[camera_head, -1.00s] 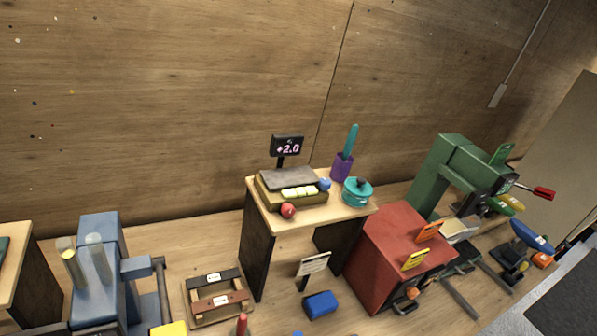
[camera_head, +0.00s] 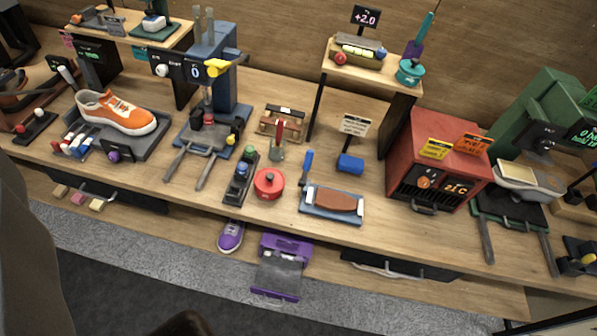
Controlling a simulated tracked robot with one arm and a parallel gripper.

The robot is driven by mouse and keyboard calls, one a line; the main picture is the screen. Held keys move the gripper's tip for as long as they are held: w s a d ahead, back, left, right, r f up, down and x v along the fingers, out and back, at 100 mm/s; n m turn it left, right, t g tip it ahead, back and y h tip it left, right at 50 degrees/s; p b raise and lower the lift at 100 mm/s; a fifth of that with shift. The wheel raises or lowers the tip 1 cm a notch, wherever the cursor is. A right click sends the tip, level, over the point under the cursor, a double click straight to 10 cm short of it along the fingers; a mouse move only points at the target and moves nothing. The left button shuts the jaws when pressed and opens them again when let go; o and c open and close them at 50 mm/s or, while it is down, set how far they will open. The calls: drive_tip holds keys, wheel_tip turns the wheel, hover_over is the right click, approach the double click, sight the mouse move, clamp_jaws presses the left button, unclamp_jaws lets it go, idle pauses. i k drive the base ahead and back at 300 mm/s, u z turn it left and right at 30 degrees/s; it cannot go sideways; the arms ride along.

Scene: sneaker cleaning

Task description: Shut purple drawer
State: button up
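The purple drawer (camera_head: 275,293) is below the front edge of the workbench, near the middle of the view. It appears pulled out toward me, with a grey surface between its purple front and a purple part (camera_head: 286,246) nearer the bench. My gripper's fingers cannot be made out in this view. A dark, blurred shape at the bottom edge may be part of me.
A purple shoe (camera_head: 231,236) is just left of the drawer. A black drawer with a metal handle (camera_head: 390,271) is to its right. The bench holds an orange sneaker (camera_head: 118,112), a red pot (camera_head: 268,183) and a red oven (camera_head: 438,160). Grey floor lies in front.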

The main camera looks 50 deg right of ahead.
sight(278, 278)
drive_tip(key=z, duration=0.3)
drive_tip(key=k, duration=1.15)
drive_tip(key=z, duration=0.8)
drive_tip(key=i, duration=0.95)
drive_tip(key=u, duration=1.1)
